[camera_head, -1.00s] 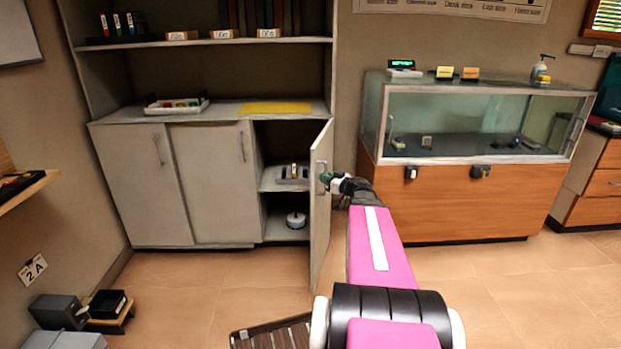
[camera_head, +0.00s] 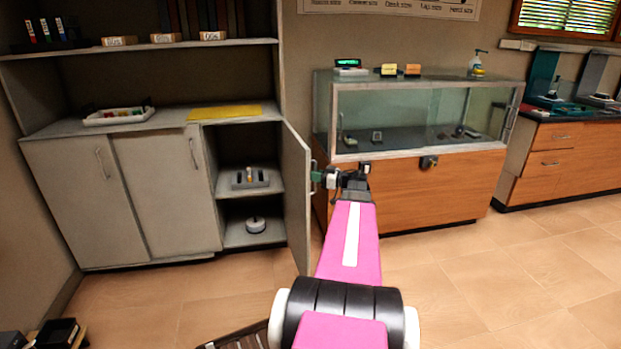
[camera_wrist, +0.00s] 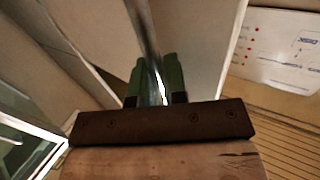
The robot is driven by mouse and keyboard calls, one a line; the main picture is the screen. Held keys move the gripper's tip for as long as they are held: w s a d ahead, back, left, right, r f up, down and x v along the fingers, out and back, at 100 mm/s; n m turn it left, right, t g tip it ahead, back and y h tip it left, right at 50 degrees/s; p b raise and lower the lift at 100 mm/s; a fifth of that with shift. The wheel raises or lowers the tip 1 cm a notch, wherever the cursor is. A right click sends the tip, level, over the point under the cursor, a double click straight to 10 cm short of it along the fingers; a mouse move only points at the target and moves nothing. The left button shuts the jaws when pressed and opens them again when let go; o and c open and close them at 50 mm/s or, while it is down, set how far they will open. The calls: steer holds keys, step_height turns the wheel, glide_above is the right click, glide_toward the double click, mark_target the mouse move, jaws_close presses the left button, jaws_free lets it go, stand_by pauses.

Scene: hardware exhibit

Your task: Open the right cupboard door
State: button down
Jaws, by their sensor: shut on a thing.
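The right cupboard door (camera_head: 297,199) stands swung well out from the grey cabinet, and the shelves behind it show. My gripper (camera_head: 317,176) is at the outer face of this door, shut on its metal bar handle. In the wrist view my green fingers (camera_wrist: 158,80) sit on both sides of the handle bar (camera_wrist: 146,40), with the door panel (camera_wrist: 190,45) behind. In the head view the handle is mostly hidden by my fingers.
Inside the compartment are a grey holder (camera_head: 250,178) and a round white object (camera_head: 256,224). A glass display case (camera_head: 415,117) on a wooden base stands right of the door. A slatted dark thing (camera_head: 238,337) lies on the floor below. Open floor lies to the right.

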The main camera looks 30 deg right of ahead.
steer(key=shift+w+d, duration=0.15)
steer(key=c, duration=1.2)
jaws_free()
steer(key=v, duration=1)
steer(key=shift+s+d, duration=0.25)
steer(key=shift+s, duration=0.05)
